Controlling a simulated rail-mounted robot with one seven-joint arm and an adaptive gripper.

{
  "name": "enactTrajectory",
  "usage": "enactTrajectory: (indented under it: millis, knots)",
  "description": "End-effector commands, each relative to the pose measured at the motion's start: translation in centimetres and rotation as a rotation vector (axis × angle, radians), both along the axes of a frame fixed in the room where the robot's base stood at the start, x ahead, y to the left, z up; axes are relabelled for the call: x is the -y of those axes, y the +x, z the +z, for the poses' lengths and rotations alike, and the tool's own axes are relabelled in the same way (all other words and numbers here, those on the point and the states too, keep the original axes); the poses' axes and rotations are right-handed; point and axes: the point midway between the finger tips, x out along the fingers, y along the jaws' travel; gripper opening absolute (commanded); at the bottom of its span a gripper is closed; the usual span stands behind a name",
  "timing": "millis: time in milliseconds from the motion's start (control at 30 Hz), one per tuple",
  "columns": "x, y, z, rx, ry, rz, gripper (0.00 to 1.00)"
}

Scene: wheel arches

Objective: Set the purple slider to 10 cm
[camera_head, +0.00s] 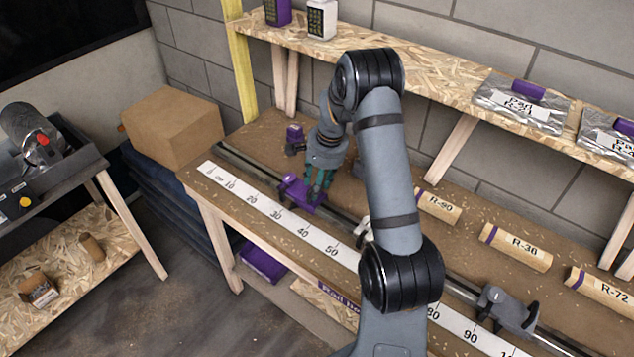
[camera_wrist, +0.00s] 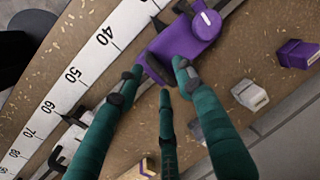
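The purple slider (camera_head: 302,193) sits on the dark rail behind the white scale strip (camera_head: 303,233). It stands level with about the 30 to 40 part of the scale; its exact reading cannot be told. The slider also shows in the wrist view (camera_wrist: 198,32), at the top, with the 40 mark to its left. My gripper (camera_head: 318,194) points down at the slider's right end. In the wrist view my gripper (camera_wrist: 158,76) has its teal fingers spread, with part of the purple slider between the tips. Whether they touch it is unclear.
A grey slider (camera_head: 505,309) sits farther right on the same rail. A small purple-topped block (camera_head: 295,138) stands behind the rail. Labelled wooden rolls (camera_head: 515,247) lie at the back right. A cardboard box (camera_head: 173,127) is beyond the bench's left end. A shelf (camera_head: 430,75) overhangs the back.

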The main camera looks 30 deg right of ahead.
Motion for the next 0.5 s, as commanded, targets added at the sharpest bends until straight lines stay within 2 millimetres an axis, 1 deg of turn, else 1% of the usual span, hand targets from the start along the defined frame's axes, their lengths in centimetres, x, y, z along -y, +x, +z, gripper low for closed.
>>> enactTrajectory:
  millis: [167,500]
  knots:
    - [0.03,0.01,0.02,0.001,0.001,-0.001,0.36]
    - [0.01,0.00,0.05,0.000,0.000,-0.001,0.16]
